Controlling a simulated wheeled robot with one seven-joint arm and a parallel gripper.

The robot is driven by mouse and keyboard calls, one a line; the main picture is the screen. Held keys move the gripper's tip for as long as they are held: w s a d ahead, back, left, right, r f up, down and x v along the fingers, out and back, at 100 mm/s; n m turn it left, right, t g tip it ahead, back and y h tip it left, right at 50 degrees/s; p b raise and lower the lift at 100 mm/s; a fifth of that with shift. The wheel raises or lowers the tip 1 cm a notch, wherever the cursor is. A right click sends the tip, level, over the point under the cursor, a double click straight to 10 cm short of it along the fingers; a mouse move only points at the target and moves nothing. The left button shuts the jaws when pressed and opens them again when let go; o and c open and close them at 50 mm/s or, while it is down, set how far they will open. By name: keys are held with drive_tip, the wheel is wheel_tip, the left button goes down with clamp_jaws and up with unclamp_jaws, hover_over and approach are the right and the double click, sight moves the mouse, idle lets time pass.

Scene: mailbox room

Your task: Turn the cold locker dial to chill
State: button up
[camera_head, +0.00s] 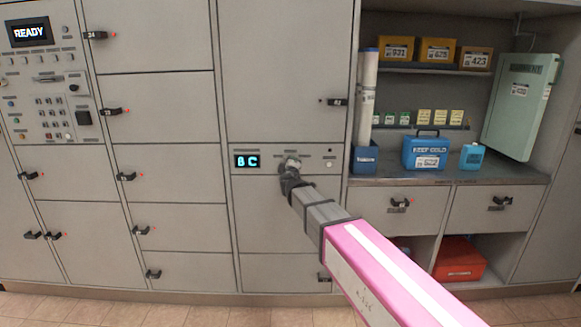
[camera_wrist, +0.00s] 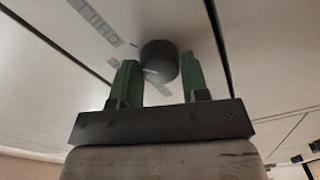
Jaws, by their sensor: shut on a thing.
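The cold locker dial (camera_wrist: 158,58) is a dark round knob on the pale locker front. In the wrist view it sits between the green fingers of my gripper (camera_wrist: 160,80), which is shut on it. A short light mark shows on the dial's lower side. A grey label reading CHILL (camera_wrist: 97,20) lies to the upper left, upside down in this view; another label is partly hidden behind the fingers. In the head view my gripper (camera_head: 290,172) is at the panel and largely hides the dial. The display (camera_head: 247,161) beside it reads 8C.
Locker doors with small dark handles surround the panel. A control panel with a READY screen (camera_head: 29,32) is at the left. To the right are shelves, a counter (camera_head: 430,178) with a blue KEEP COLD box (camera_head: 425,152), drawers, and a red box (camera_head: 459,260) below.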

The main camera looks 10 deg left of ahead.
drive_tip(key=shift+m, duration=0.9)
drive_tip(key=o, duration=0.9)
drive_tip(key=v, duration=1)
drive_tip(key=shift+s, duration=0.4)
